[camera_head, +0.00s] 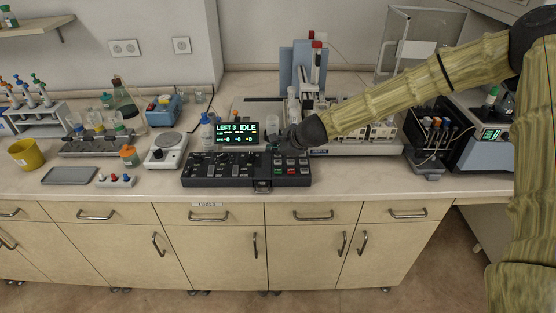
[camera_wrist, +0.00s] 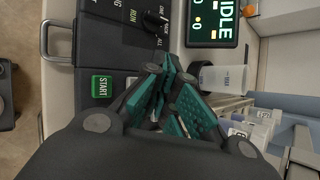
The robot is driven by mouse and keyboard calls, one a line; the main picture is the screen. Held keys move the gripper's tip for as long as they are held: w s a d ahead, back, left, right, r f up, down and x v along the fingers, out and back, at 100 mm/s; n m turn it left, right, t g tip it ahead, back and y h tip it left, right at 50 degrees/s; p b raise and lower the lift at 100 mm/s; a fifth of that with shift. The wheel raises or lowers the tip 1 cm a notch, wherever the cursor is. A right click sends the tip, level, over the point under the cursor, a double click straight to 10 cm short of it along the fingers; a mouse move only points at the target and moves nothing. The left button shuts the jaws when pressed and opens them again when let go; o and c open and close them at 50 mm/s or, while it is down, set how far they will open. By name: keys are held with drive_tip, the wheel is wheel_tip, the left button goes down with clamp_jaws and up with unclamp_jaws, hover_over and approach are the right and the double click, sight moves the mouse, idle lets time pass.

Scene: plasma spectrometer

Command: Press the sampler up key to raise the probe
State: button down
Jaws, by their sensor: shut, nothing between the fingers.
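The dark control panel (camera_head: 215,172) lies near the bench's front edge, with knobs, switches and a group of small coloured keys (camera_head: 291,170) at its right. A display (camera_head: 240,132) behind it reads "LEFT 3 IDLE". My gripper (camera_head: 284,144) is shut and empty over the panel's right rear part. In the wrist view my gripper (camera_wrist: 166,96) has its teal finger pads together over the panel, beside a green START key (camera_wrist: 102,86). I cannot make out a sampler up key; the fingers hide part of the panel. The upright sampler tower (camera_head: 316,65) stands behind my gripper.
A clear cup (camera_wrist: 222,78) stands close beyond the fingers in the wrist view. A balance (camera_head: 167,150) and a grey tray (camera_head: 70,176) are left of the panel. A bare bench strip (camera_head: 360,180) lies right of the panel.

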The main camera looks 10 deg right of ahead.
sight(276, 163)
drive_tip(key=shift+r+p, duration=1.2)
drive_tip(key=shift+r, duration=0.75)
drive_tip(key=shift+f, duration=0.1)
